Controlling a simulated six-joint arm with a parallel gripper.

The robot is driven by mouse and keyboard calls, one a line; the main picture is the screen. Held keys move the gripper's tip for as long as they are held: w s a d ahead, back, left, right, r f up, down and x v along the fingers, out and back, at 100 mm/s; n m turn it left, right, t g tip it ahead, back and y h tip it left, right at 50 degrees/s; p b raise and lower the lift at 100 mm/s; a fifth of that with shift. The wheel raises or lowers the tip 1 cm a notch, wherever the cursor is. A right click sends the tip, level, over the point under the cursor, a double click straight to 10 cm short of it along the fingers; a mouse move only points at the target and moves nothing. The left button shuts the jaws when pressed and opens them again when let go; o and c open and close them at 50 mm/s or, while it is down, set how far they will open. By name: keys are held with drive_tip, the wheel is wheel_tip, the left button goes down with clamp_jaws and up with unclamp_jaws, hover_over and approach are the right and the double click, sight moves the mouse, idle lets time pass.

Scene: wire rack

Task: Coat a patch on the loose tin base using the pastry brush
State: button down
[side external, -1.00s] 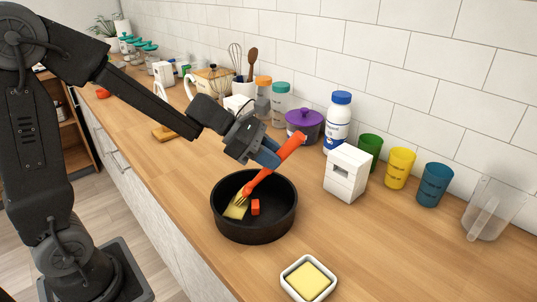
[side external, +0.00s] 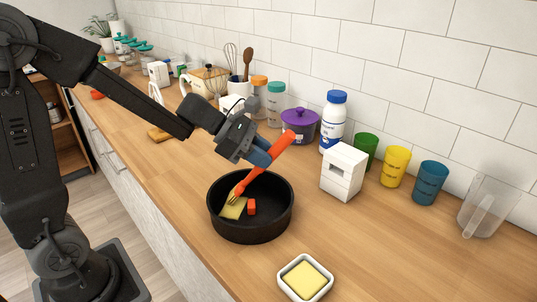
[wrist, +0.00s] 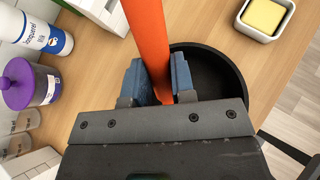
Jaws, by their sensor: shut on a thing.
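The pastry brush (side external: 265,165) has an orange handle and yellow bristles. My gripper (side external: 260,153) is shut on its handle, above the black round tin (side external: 284,222). The brush slants down into the tin, its bristle end low at the left of the base. Yellow at that end looks like the bristles; I cannot tell whether any of it is coating, or whether it touches the base. A small orange block (side external: 252,207) lies beside the bristles. In the wrist view my gripper's blue fingers (wrist: 158,82) clasp the orange handle (wrist: 147,35), and the bristles are hidden.
A white dish with a yellow block (side external: 305,277) stands in front of the tin. A white box (side external: 343,172), a purple pot (side external: 300,124), a blue-capped bottle (side external: 333,122) and coloured cups (side external: 396,167) stand behind and right. Bare counter lies right of the tin.

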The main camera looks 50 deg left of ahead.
drive_tip(key=r, duration=0.2)
drive_tip(key=shift+s+a+r, duration=0.3)
drive_tip(key=shift+a+r, duration=0.05)
drive_tip(key=shift+r, duration=2.7)
